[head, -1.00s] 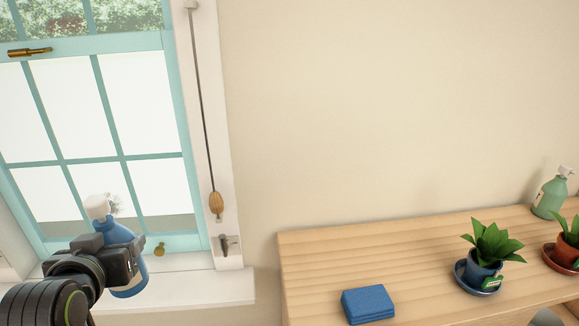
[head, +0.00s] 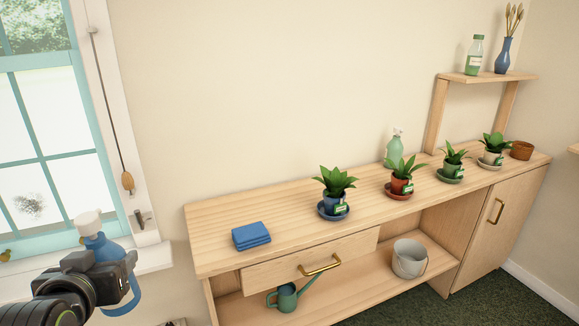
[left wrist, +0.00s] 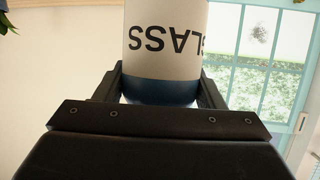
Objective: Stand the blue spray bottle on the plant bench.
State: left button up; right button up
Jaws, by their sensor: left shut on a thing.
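The blue spray bottle (head: 105,250) has a white nozzle and is at the lower left of the head view, in front of the window sill. My left gripper (head: 128,268) is shut on it and holds it roughly upright in the air. In the left wrist view the bottle (left wrist: 165,45) shows a pale label reading "GLASS", upside down, between the fingers. The plant bench (head: 215,222) is wooden and stands along the wall to the right, apart from the bottle. My right gripper is out of view.
On the bench are a folded blue cloth (head: 251,236), several potted plants, such as one in a blue pot (head: 334,199), a green spray bottle (head: 396,150) and an empty brown pot (head: 521,150). Bare wood surrounds the cloth. A watering can (head: 287,297) and bucket (head: 409,260) stand below.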

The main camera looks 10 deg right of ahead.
aim_at(276, 199)
jog(key=z, duration=1.5)
jog(key=j+z, duration=0.45)
jog(key=k+j+z, duration=0.15)
jog(key=j+z, duration=0.3)
jog(key=j, duration=0.05)
